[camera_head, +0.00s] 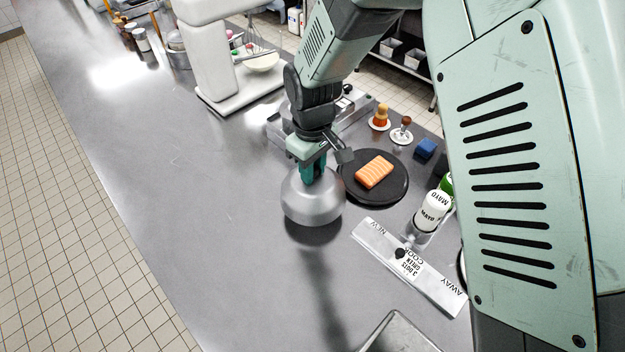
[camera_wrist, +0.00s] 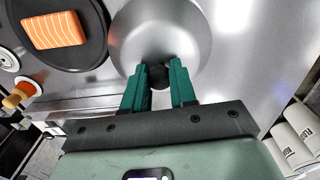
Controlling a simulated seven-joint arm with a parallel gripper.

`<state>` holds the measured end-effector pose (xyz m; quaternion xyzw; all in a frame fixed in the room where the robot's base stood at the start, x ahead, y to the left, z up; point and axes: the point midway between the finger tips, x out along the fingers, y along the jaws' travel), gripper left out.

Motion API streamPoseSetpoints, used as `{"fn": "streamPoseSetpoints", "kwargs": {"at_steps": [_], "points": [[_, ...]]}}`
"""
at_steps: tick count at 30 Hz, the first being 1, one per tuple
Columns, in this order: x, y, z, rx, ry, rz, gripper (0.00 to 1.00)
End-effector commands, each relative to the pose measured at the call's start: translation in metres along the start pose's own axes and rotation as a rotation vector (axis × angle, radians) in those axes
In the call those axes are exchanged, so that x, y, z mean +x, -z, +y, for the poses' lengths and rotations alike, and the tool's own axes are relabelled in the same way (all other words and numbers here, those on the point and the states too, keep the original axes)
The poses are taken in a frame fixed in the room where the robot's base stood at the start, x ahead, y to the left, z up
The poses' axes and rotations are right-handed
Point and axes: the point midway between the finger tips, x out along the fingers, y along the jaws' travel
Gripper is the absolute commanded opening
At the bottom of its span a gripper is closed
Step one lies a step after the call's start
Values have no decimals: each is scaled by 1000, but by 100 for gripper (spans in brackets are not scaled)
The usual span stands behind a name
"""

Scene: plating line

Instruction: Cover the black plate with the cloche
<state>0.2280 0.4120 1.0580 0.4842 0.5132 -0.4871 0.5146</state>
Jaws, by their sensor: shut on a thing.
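The cloche (camera_head: 312,203) is a silver metal dome, held by my gripper (camera_head: 313,170) above the steel counter, with a dark shadow below it. In the wrist view my gripper (camera_wrist: 159,82) has its green fingers shut on the dark knob of the cloche (camera_wrist: 190,30). The black plate (camera_head: 395,191) lies on the counter just right of the cloche in the head view, with an orange salmon piece (camera_head: 374,172) on it, uncovered. In the wrist view the black plate (camera_wrist: 88,55) is at the upper left with the salmon piece (camera_wrist: 54,29).
Beyond the plate stand two small stamp-like items (camera_head: 381,118) and a blue block (camera_head: 426,148). Mayo bottles (camera_head: 432,212) stand right of the plate. A labelled strip (camera_head: 385,252) lies in front of it. A white mixer (camera_head: 210,65) stands farther back. The counter to the left is clear.

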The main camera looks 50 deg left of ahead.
Motion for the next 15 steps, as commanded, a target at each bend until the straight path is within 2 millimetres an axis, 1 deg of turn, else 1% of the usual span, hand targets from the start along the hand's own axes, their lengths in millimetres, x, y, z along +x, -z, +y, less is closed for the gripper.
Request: {"fn": "streamPoseSetpoints", "kwargs": {"at_steps": [1,3,5,8,11,15], "points": [[-12,1,1,0,-2,5,0],[-24,1,1,1,-2,5,0],[-32,1,2,2,-3,5,0],[-40,0,14,5,-2,5,0],[-42,-4,43,8,-2,6,0],[-40,-17,97,9,-2,7,0]]}}
